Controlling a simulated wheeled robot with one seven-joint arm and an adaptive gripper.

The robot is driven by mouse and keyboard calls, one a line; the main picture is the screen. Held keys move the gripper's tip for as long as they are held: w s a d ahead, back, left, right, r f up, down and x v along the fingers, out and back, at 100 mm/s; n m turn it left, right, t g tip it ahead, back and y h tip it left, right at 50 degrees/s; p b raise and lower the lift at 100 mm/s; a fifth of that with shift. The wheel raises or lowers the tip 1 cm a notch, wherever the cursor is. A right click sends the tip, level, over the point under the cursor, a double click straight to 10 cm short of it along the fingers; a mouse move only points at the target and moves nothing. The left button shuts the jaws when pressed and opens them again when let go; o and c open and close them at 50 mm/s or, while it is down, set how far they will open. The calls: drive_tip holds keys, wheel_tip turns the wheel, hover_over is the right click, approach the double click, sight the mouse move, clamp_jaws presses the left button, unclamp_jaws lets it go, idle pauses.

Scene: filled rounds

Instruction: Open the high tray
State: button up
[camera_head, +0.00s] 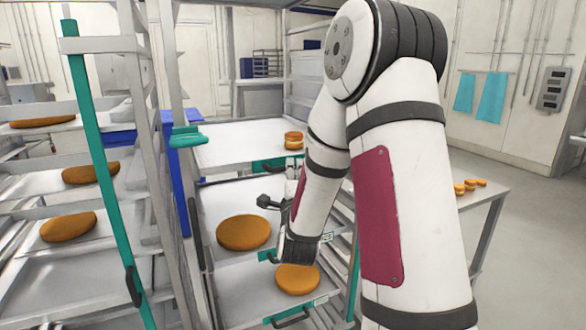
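The highest tray (235,150) that I see in the middle rack is pale and flat, with a teal front strip (272,165). Small golden rounds (293,141) are stacked at its right end. My arm comes down from the upper right and covers part of the rack's right side. The dark end of my gripper (270,203) shows below the high tray's front, over the middle tray, apparently apart from the strip. Its fingers are small and partly hidden, so I cannot tell whether they are open. I see nothing held.
Below are a middle tray (213,197) with a large brown round (243,232) and a low tray (235,308) with another (297,278). A left rack with a teal upright (100,170) holds more rounds. A side table (490,190) stands right; floor there is clear.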

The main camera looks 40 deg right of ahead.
drive_tip(key=shift+x, duration=1.9)
clamp_jaws()
